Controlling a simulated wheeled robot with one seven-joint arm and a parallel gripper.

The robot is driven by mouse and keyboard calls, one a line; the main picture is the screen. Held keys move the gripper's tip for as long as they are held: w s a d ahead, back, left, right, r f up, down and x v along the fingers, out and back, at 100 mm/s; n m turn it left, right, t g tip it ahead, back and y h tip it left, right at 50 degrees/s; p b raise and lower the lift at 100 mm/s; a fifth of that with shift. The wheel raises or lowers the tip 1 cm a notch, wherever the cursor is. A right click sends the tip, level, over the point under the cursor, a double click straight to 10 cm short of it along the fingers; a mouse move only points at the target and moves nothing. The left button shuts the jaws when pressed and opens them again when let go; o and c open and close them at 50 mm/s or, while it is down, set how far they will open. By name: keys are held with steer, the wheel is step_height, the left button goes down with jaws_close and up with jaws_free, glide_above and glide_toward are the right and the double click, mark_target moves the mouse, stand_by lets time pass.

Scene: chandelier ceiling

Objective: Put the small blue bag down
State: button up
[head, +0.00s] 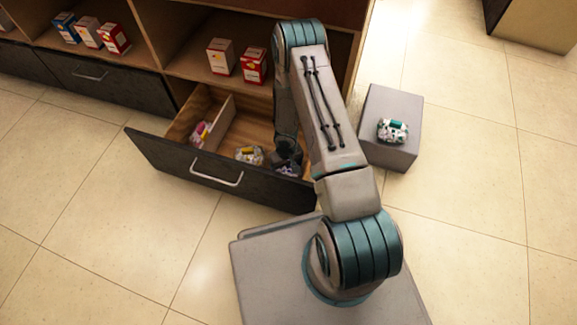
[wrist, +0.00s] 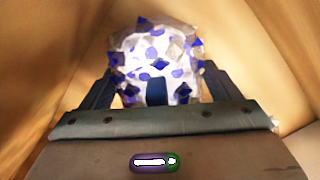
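The small blue bag (wrist: 157,65), white with blue and purple patches, fills the space between the fingers of my gripper (wrist: 157,92) in the wrist view. The fingers lie against both its sides, so the gripper looks shut on it. In the head view, my gripper (head: 287,155) points down inside the right end of the open drawer (head: 160,158). A bit of the blue bag (head: 289,171) shows below it, close to the drawer's front wall. Whether the bag touches the drawer floor is hidden.
A yellow-and-white bag (head: 249,155) lies just left of my gripper in the drawer. A pink-and-yellow bag (head: 201,133) lies in the left part, past a wooden divider (head: 214,117). A grey box (head: 391,152) with a green-and-white bag (head: 392,130) stands on the right.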

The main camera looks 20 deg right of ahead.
steer(key=shift+o, duration=1.1)
steer(key=shift+r, duration=0.1)
step_height(320, 180, up, 12)
steer(key=p, duration=0.5)
steer(key=shift+p, duration=0.3)
steer(key=d+r+m+t+h, duration=0.1)
steer(key=d+r, duration=0.1)
steer(key=r, duration=1)
steer(key=d+r+h, duration=0.1)
steer(key=d+r, duration=0.1)
steer(key=r, duration=0.9)
steer(key=s+a+r+y, duration=0.1)
steer(key=s+a+r, duration=0.1)
steer(key=s+r, duration=0.7)
steer(key=s+a+r+m+y, duration=0.1)
steer(key=s+r, duration=0.8)
steer(key=shift+s+a, duration=0.15)
steer(key=shift+a, duration=0.25)
